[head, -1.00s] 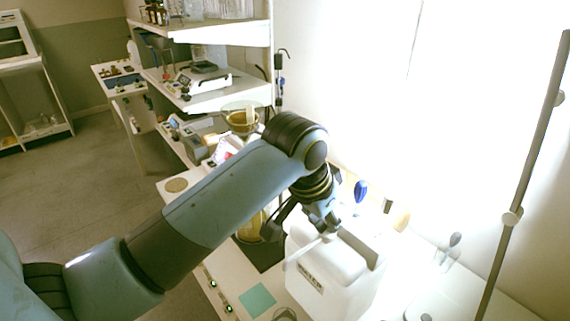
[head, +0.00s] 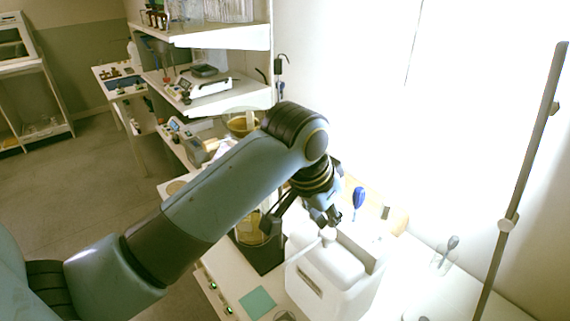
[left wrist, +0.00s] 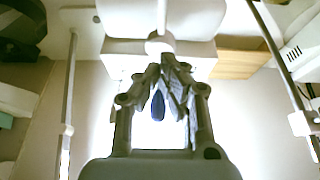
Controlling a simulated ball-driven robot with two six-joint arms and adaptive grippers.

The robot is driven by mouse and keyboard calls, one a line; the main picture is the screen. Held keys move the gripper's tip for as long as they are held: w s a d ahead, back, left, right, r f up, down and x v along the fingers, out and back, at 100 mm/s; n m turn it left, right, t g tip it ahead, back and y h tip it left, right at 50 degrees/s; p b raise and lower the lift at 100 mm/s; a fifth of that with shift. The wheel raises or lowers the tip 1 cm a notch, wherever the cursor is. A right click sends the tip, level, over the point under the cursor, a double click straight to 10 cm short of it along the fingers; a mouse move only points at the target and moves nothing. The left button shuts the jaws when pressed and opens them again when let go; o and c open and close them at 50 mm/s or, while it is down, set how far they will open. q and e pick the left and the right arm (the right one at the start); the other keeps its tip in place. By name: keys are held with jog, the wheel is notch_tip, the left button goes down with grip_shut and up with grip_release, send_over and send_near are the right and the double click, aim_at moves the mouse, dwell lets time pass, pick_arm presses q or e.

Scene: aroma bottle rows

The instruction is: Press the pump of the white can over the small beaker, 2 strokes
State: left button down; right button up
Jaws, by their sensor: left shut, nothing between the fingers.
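The white can (head: 350,292) stands upright on the bench, with a dark mark on its front. Its white pump head (head: 328,235) is on top, and a thin spout reaches left and down toward the front. My left gripper (head: 334,219) is shut and empty, fingertips just above the pump head; I cannot tell if they touch it. In the left wrist view the shut fingertips (left wrist: 167,62) are close to the round pump head (left wrist: 157,45). A small glass beaker (head: 285,315) shows only its rim at the bottom edge. My right gripper is not in view.
A teal square (head: 257,300) lies on the bench left of the beaker. A blue-headed item (head: 359,198) is behind the gripper. A metal pole (head: 520,190) rises at the right.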

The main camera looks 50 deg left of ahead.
aim_at(327, 231)
pick_arm(q)
jog(key=shift+s+f+b, duration=0.1)
jog(key=shift+f+b, duration=0.35)
jog(key=shift+f, duration=1.15)
jog(key=shift+r+p, duration=0.45)
jog(key=shift+r, duration=1.15)
jog(key=shift+r, duration=0.1)
jog(key=shift+r, duration=2.9)
